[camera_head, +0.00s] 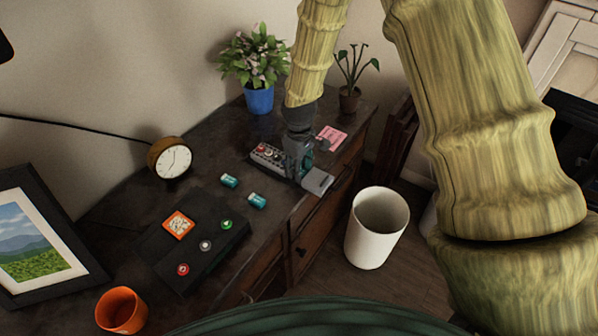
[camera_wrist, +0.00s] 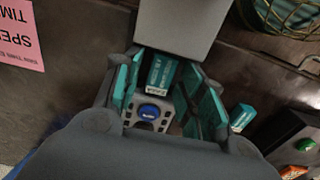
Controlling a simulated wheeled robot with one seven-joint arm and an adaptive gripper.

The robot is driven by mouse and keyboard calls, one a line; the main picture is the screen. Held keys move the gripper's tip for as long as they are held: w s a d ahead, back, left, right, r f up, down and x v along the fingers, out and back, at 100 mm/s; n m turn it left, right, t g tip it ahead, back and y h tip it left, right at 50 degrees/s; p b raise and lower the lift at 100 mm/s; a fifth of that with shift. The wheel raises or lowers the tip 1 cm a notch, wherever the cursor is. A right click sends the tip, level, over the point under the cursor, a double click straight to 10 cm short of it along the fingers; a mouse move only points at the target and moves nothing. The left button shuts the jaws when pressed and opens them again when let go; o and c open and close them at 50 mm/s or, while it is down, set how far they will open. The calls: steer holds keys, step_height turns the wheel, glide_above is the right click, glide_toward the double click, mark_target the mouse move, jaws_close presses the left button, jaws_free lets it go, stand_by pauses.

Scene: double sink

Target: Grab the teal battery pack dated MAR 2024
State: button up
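My gripper (camera_head: 301,168) points down over the desk, between the grey button box and a small grey block. In the wrist view its teal-padded fingers (camera_wrist: 166,95) are apart. A teal battery pack (camera_wrist: 160,72) with a pale label strip shows between them, with a gap on the right side; I see no firm contact. Another teal pack (camera_wrist: 242,117) lies outside the right finger. In the head view two teal packs lie on the desk left of my gripper, one farther back (camera_head: 229,180) and one nearer (camera_head: 257,201). No date is readable.
The button box (camera_head: 266,156), with a blue button (camera_wrist: 150,111), is close to the fingers. The grey block (camera_head: 318,181) stands at the desk edge. A pink note (camera_head: 331,138), plants, a clock (camera_head: 170,159) and a black button panel (camera_head: 204,240) surround. A white bin (camera_head: 377,228) stands on the floor.

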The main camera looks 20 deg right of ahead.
steer(key=c, duration=0.6)
steer(key=shift+r, duration=0.1)
